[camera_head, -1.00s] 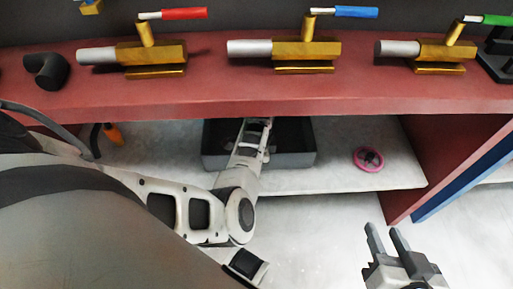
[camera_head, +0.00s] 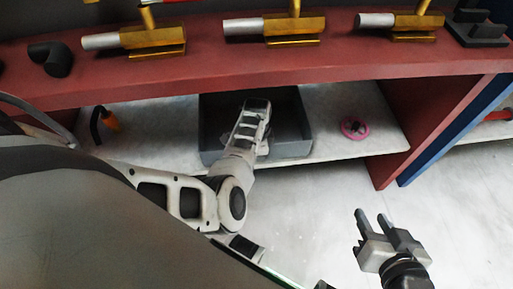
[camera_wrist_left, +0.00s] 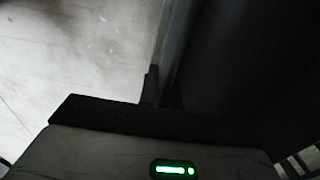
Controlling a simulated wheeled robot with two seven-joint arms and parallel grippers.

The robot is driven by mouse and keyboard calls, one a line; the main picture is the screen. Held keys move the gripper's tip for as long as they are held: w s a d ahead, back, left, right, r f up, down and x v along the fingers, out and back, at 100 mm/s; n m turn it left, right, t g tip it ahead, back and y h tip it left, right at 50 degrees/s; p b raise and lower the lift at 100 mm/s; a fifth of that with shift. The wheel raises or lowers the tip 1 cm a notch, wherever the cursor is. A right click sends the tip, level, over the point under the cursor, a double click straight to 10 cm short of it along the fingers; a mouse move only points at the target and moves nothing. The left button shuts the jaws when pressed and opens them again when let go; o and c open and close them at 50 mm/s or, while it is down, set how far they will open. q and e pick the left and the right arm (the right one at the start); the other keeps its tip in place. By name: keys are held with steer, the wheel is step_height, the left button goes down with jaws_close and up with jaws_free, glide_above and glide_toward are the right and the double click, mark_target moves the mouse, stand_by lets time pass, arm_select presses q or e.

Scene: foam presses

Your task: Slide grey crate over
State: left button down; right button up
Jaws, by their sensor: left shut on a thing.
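The grey crate (camera_head: 207,140) is an open, dark grey box on the white shelf under the red counter. Its front wall is near the shelf's front edge, and its far part is partly hidden by the counter. My left arm reaches over the crate's front. In the left wrist view, my left gripper (camera_wrist_left: 152,84) is shut on the crate's wall (camera_wrist_left: 180,35), with the dark inside to the right. My right gripper (camera_head: 373,222) is open and empty, in front of the shelf to the right.
A pink ring-shaped thing (camera_head: 354,129) lies on the shelf right of the crate. An orange-and-black thing (camera_head: 108,120) is at the shelf's left. The red side panel (camera_head: 410,160) bounds the shelf at right. Several brass tools stand on the red counter (camera_head: 230,71).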

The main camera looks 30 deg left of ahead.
arm_select(q)
steer(key=c, duration=1.5)
jaws_free()
steer(key=shift+s+d+f, duration=0.1)
steer(key=shift+s+f, duration=0.1)
steer(key=shift+s, duration=0.15)
steer(key=r+p, duration=0.2)
steer(key=p, duration=0.1)
steer(key=r+p, duration=0.6)
steer(key=shift+w+r, duration=0.1)
steer(key=shift+w, duration=0.15)
steer(key=shift+r+p, duration=0.15)
steer(key=shift+p, duration=0.15)
steer(key=shift+w, duration=0.15)
